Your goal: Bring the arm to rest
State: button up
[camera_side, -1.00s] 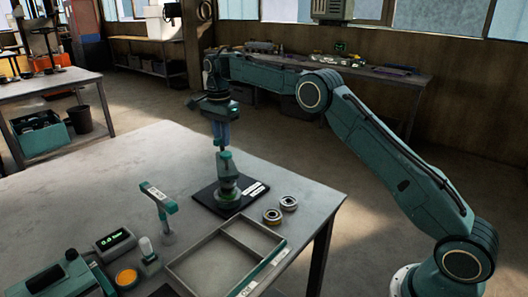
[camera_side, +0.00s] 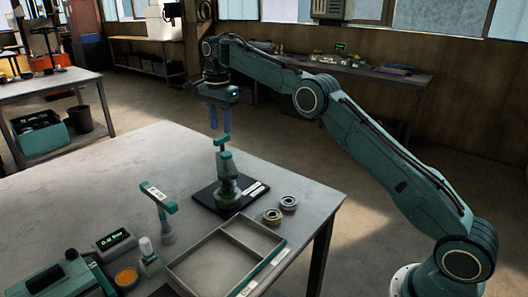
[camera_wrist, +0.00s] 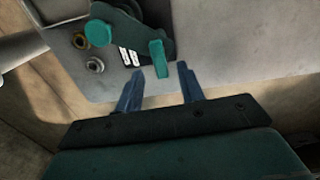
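My gripper (camera_side: 220,133) is up over the far part of the grey table, its two blue fingers pointing down. In the wrist view the fingers (camera_wrist: 160,72) stand apart with nothing held between them. Below is a teal upright device (camera_side: 226,180) on a black base plate (camera_side: 206,197) with white labels. Its teal top piece (camera_side: 221,142) sits just under the fingertips, with a small gap. In the wrist view a teal lever (camera_wrist: 157,58) shows between and beyond the fingertips.
Two metal rings (camera_side: 281,209) lie right of the base plate. A divided grey tray (camera_side: 182,263), a teal-topped stand (camera_side: 162,210), a display box (camera_side: 116,242) and an orange-topped round container (camera_side: 127,278) are nearer the camera. The table's left part is bare.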

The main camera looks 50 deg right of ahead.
jog(key=shift+r, duration=0.65)
jog(key=shift+s+a+r, duration=0.1)
jog(key=shift+s+r, duration=0.1)
jog(key=shift+r, duration=0.3)
jog(key=s+a+r+n+t, duration=0.1)
jog(key=s+r+n, duration=0.4)
jog(key=s, duration=0.4)
jog(key=s+a+r+n+t, duration=0.2)
jog(key=s+r+n, duration=0.1)
jog(key=s+r, duration=0.55)
jog(key=s+f+n+t, duration=0.1)
jog(key=s+f+n, duration=0.3)
jog(key=s, duration=0.9)
jog(key=s+f+n+t, duration=0.1)
jog(key=s+f+n, duration=0.4)
jog(key=s, duration=0.8)
notch_tip(320, 180, down, 3)
jog(key=shift+s+a+t, duration=0.3)
jog(key=shift+s+a, duration=0.05)
jog(key=shift+a, duration=0.1)
